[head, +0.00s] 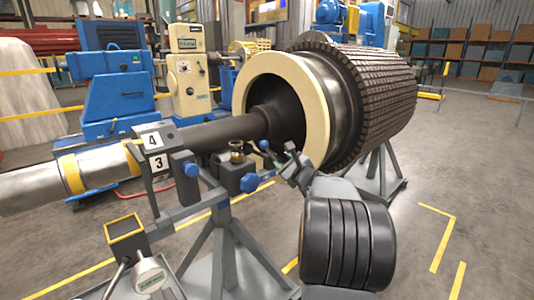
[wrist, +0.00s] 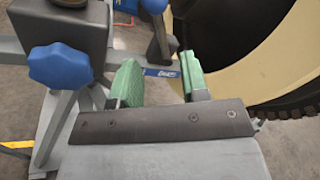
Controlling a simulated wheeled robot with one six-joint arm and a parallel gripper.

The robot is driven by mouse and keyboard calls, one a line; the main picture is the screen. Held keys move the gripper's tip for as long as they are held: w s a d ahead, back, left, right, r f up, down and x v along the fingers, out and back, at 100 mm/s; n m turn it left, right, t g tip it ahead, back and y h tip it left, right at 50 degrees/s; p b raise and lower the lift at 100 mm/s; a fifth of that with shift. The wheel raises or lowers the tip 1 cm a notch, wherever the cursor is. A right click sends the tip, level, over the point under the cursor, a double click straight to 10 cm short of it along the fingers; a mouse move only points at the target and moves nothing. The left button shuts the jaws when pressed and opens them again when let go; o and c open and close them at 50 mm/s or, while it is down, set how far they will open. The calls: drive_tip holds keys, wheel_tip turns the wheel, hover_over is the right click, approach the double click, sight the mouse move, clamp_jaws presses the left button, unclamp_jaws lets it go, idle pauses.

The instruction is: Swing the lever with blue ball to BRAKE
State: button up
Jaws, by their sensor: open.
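The lever's blue ball (head: 264,144) stands just left of my gripper (head: 288,160) in the head view, in front of the rotor shaft. In the wrist view the blue ball (wrist: 154,5) is at the top edge, partly cut off, on a dark lever arm (wrist: 160,38). My gripper (wrist: 159,65) is open, with its green-padded fingers on either side of the lever's line of sight. Nothing is held. A blue strip with white marks (wrist: 160,72) shows between the fingers; its lettering is too small to read. Whether a finger touches the lever, I cannot tell.
A blue star knob (wrist: 60,67) on a dark block sits close left of my gripper; it also shows in the head view (head: 250,183). The large rotor's cream ring (head: 318,105) is close on the right. Grey stand legs (head: 225,235) are below. Open floor lies right.

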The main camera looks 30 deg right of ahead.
sight(268, 150)
drive_tip(key=w, duration=0.8)
drive_tip(key=w+d, duration=0.1)
drive_tip(key=w, duration=0.2)
drive_tip(key=shift+w+p, duration=0.4)
drive_tip(key=shift+c, duration=0.2)
clamp_jaws()
